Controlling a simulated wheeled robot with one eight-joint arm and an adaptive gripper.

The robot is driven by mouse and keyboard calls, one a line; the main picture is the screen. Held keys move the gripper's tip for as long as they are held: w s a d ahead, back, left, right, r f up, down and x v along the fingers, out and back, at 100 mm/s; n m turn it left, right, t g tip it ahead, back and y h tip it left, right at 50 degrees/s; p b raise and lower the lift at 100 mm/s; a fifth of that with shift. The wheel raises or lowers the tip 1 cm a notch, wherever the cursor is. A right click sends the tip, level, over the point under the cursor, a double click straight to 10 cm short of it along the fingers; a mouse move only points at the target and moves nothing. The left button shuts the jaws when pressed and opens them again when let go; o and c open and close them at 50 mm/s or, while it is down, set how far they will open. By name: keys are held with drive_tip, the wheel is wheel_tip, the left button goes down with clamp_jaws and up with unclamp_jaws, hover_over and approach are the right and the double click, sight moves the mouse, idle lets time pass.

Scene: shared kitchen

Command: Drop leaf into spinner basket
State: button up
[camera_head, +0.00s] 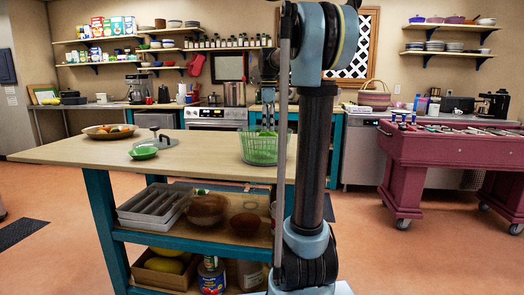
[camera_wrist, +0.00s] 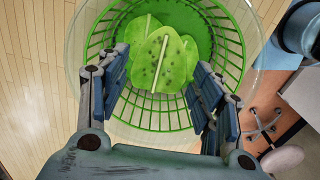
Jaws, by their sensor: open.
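The green spinner basket (camera_head: 262,150) stands in a clear bowl on the wooden island top. In the wrist view the basket (camera_wrist: 160,112) lies directly below my gripper (camera_wrist: 160,100). My gripper is open, its two fingers apart on either side of the basket's middle. Green lettuce leaves (camera_wrist: 165,58) with pale ribs show inside the basket, between and beyond the fingertips. I cannot tell how many leaves there are. In the head view my gripper (camera_head: 266,122) hangs above the basket, partly beside my arm. Another green item (camera_head: 143,152) lies on the island to the left.
A grey lid with a knob (camera_head: 160,141) lies near the green item. A bowl of fruit (camera_head: 110,131) is at the island's far left. The island's front left top is clear. A maroon table (camera_head: 440,148) stands at the right.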

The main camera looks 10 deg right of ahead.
drive_tip(key=shift+o, duration=0.5)
wheel_tip(320, 180, up, 12)
idle(0.5)
